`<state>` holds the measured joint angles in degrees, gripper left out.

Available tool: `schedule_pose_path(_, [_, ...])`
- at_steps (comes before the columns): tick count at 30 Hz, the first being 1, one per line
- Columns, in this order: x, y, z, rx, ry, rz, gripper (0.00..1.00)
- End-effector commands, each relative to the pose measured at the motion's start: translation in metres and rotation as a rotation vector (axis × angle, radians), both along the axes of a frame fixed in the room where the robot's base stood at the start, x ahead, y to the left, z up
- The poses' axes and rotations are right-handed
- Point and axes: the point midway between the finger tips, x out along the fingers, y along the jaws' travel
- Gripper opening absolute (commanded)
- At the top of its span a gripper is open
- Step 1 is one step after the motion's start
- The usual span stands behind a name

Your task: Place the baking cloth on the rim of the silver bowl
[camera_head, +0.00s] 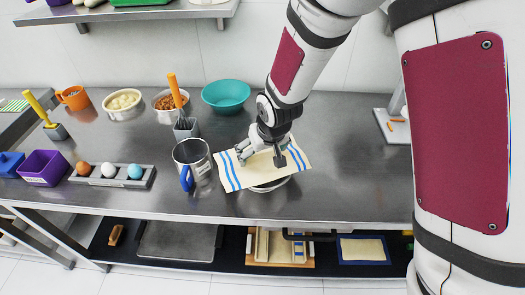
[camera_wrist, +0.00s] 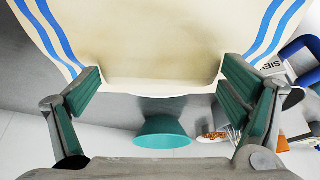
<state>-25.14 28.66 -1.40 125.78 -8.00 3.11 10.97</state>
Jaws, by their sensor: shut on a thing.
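The baking cloth (camera_head: 232,172) is cream with blue stripes near two ends. It lies spread over the silver bowl (camera_head: 268,188), of which only a low front part shows below the cloth's edge. My gripper (camera_head: 262,157) is down at the cloth, its fingers wide apart and shut on it. In the wrist view the cloth (camera_wrist: 150,35) fills the upper middle, and its near edge reaches between the green pads of my gripper (camera_wrist: 163,88). Whether the cloth rests on the bowl's rim all round is hidden.
A metal jug (camera_head: 191,153) with a blue handle stands close left of the cloth. An egg tray (camera_head: 112,176) is at the left. The counter right of the cloth (camera_head: 350,175) is clear.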

Motion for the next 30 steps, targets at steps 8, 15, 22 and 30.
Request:
schedule_pose_path(8, [0.0, 0.0, -0.002, 0.0, 0.0, 0.001, 1.0])
schedule_pose_path(15, [0.0, 0.0, -0.002, 0.0, 0.0, 0.001, 1.0])
schedule_pose_path(22, [-0.003, -0.001, 0.011, 0.001, -0.003, 0.0, 1.0])
schedule_pose_path(30, [-0.02, -0.008, 0.056, 0.002, -0.004, 0.001, 1.0])
